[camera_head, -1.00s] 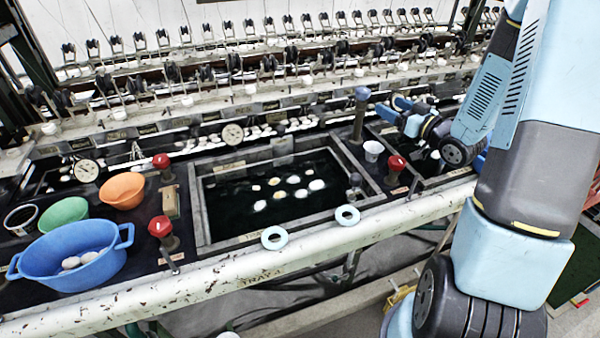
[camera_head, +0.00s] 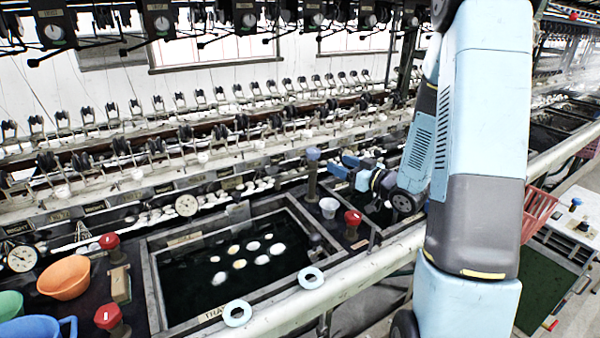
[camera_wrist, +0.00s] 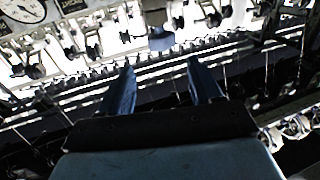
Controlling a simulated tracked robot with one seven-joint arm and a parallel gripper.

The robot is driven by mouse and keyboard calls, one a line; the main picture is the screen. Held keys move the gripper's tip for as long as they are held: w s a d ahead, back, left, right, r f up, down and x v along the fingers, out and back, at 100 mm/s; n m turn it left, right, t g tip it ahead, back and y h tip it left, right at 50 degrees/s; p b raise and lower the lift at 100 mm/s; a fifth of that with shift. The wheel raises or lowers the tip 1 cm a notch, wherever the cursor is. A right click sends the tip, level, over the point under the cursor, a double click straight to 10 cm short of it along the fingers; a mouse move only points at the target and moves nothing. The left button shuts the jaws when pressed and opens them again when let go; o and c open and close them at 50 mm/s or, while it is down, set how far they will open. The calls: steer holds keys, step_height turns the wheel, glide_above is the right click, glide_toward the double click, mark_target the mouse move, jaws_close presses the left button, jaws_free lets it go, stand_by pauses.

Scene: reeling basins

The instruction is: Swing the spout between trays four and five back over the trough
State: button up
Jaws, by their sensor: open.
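A dark upright post with a blue knob (camera_head: 312,155) stands at the back right corner of the middle tray (camera_head: 150,270), between it and the tray to its right. I take this post for the spout's; which way the spout points is not clear. My gripper (camera_head: 341,166) is open, just right of the post at about knob height, apart from it in the picture. In the wrist view my two blue fingers (camera_wrist: 160,64) are spread with nothing between them. A blue knob (camera_wrist: 161,40) shows ahead, in line with the gap. My arm covers part of the right tray.
A white cup (camera_head: 328,207) and a red knob (camera_head: 352,222) stand near the post. Two pale rings (camera_head: 237,313) (camera_head: 311,278) lie along the front rail. An orange bowl (camera_head: 65,278) is at left. Reels and gauges line the back.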

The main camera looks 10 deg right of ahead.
steer(key=shift+w+f+h, duration=0.1)
steer(key=shift+w+h, duration=0.2)
steer(key=shift+w, duration=0.1)
steer(key=shift+c, duration=0.6)
steer(key=w+m+h, duration=0.1)
steer(key=w, duration=0.1)
steer(key=w+d+f+m+h, duration=0.1)
steer(key=w+h, duration=0.1)
steer(key=w+m+g+h, duration=0.1)
steer(key=w, duration=0.1)
steer(key=shift+w+d+f+m, duration=0.2)
steer(key=shift+w+m, duration=0.05)
steer(key=shift+m, duration=0.15)
steer(key=shift+c, duration=1.1)
step_height(320, 180, up, 10)
steer(key=m+g+h, duration=0.5)
steer(key=m+g, duration=0.7)
steer(key=m, duration=0.5)
glide_above(293, 175)
steer(key=s, duration=0.3)
steer(key=w+f, duration=0.1)
steer(key=f, duration=0.3)
steer(key=w+f, duration=0.1)
steer(key=f, duration=0.3)
steer(key=w+f, duration=0.1)
steer(key=f, duration=0.3)
steer(key=shift+f, duration=0.4)
jaws_close()
